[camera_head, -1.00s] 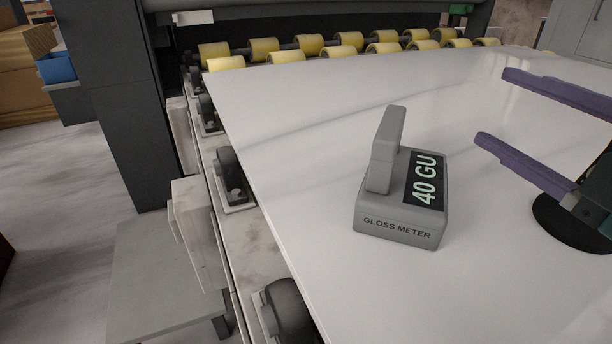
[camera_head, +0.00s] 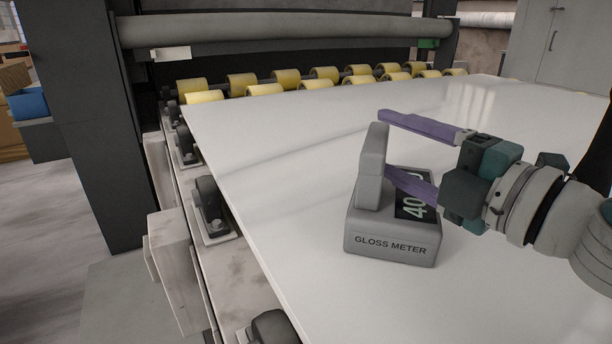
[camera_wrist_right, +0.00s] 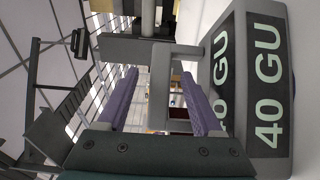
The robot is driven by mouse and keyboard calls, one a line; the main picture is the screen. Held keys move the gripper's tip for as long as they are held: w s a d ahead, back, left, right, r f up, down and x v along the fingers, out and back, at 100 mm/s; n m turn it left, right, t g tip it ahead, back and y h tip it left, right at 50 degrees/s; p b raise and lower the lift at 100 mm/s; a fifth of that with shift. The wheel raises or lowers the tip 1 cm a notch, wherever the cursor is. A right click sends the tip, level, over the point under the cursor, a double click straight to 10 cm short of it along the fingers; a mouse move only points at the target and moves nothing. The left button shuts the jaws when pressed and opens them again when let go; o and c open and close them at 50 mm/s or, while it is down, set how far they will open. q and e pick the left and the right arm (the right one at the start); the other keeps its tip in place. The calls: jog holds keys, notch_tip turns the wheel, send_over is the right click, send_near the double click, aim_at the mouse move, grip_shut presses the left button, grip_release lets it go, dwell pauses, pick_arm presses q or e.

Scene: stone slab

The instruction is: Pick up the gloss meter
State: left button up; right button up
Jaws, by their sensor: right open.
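The gloss meter (camera_head: 392,244) is a grey block with an upright grey handle (camera_head: 371,165) and a dark "40 GU" display. It stands on the white slab (camera_head: 300,180). My right gripper (camera_head: 386,143) is open and comes in from the right at handle height. Its lower purple finger crosses in front of the display, with its tip beside the handle; the upper finger is behind. I cannot tell whether either finger touches it. In the right wrist view, the meter's display (camera_wrist_right: 262,85) is right of the purple fingers (camera_wrist_right: 159,74). My left gripper is out of view.
Yellow rollers (camera_head: 243,85) line the slab's far edge below a grey machine bar (camera_head: 280,32). Dark wheels (camera_head: 212,205) run along the slab's left edge. The slab is clear around the meter. A grey cabinet (camera_head: 560,45) stands at the back right.

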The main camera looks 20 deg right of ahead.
jog(key=shift+x, duration=0.9)
grip_shut()
